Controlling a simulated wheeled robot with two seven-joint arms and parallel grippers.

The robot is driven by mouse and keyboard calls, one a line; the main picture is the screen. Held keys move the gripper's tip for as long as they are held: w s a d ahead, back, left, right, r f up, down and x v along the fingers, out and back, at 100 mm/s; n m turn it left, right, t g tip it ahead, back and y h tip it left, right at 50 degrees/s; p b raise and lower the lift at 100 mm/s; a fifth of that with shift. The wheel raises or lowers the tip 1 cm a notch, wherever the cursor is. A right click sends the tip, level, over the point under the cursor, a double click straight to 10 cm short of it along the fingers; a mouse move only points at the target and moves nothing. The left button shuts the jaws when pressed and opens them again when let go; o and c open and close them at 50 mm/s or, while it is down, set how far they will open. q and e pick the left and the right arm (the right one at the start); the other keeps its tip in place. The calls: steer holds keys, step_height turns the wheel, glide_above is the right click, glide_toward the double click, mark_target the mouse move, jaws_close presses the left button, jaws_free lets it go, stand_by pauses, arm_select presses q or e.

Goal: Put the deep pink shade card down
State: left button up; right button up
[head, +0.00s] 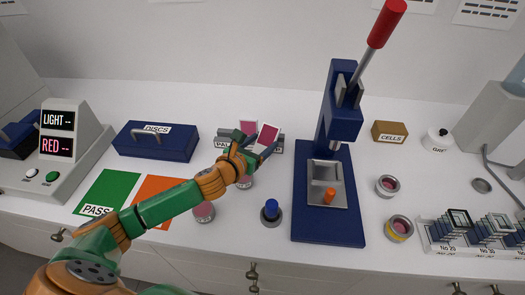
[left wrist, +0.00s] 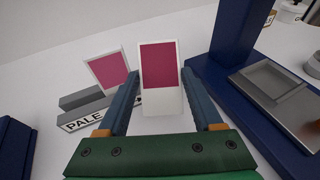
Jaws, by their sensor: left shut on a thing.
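The deep pink shade card (head: 268,134), a white card with a deep pink square, is upright and slightly tilted in my left gripper (head: 254,148). In the left wrist view the card (left wrist: 161,64) stands between the two blue fingers of the gripper (left wrist: 160,88), which is shut on it. A second, similar pink card (head: 248,127) stands in a grey card rack (head: 223,133) labelled PALE; it also shows in the left wrist view (left wrist: 109,71). The held card is just right of this card, over or in front of the rack. My gripper hides part of the rack. My right gripper is not in view.
A blue press (head: 328,195) with a red-knobbed lever stands right of the rack. A blue DISCS box (head: 156,142) is left. Green (head: 108,194) and orange (head: 152,189) mats lie front left.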

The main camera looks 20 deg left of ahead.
arm_select(q)
step_height(320, 180, down, 3)
steer(key=shift+d+f, duration=0.1)
steer(key=shift+f, duration=0.05)
steer(key=shift+f, duration=0.15)
steer(key=o, duration=1.3)
